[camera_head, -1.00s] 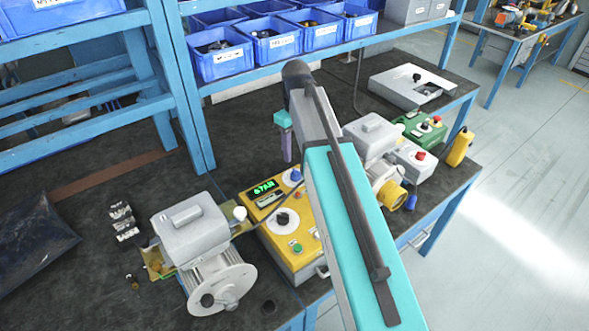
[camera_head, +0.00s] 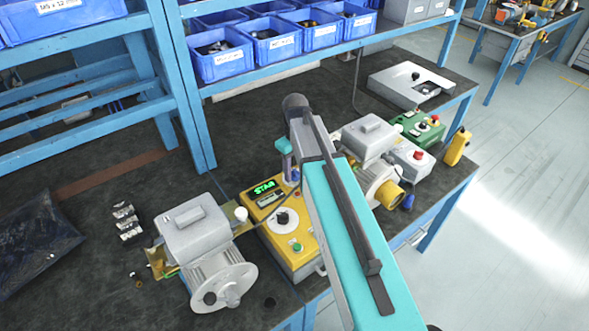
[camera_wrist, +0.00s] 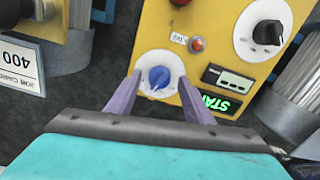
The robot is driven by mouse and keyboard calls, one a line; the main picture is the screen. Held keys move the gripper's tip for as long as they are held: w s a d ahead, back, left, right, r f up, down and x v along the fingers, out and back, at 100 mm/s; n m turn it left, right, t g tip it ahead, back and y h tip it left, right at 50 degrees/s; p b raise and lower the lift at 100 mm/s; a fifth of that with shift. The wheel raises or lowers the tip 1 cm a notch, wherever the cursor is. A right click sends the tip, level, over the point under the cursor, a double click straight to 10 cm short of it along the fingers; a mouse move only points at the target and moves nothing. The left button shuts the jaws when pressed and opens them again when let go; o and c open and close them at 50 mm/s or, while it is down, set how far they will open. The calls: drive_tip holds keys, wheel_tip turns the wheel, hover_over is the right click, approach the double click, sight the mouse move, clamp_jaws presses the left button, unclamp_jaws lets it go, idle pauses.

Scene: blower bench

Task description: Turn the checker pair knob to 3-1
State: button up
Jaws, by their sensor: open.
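The yellow checker box (camera_head: 264,228) stands on the bench, with a lit green display (camera_head: 264,188) reading STAR. Its black knob on a white dial (camera_head: 282,220) shows in the head view and at the upper right of the wrist view (camera_wrist: 268,32). Its blue knob on a white dial (camera_wrist: 158,78) shows in the wrist view. My gripper (camera_wrist: 159,82) is open, one purple finger on each side of the blue knob; contact cannot be told. In the head view my gripper (camera_head: 289,170) hides most of that knob. The knob labels are too small to read.
A grey motor (camera_head: 195,238) stands left of the checker, and another motor (camera_head: 368,145) right of it. A green control box (camera_head: 418,128) and a white box (camera_head: 412,156) are farther right. A blue shelf with bins (camera_head: 270,45) is behind.

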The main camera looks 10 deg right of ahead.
drive_tip(key=shift+f, duration=0.4)
drive_tip(key=c, duration=1)
drive_tip(key=shift+a, duration=0.15)
drive_tip(key=shift+c, duration=0.2)
drive_tip(key=shift+m, duration=0.3)
drive_tip(key=m+b, duration=0.1)
drive_tip(key=m, duration=0.1)
drive_tip(key=shift+m, duration=0.4)
drive_tip(key=shift+m+b, duration=0.45)
drive_tip(key=shift+m, duration=1.85)
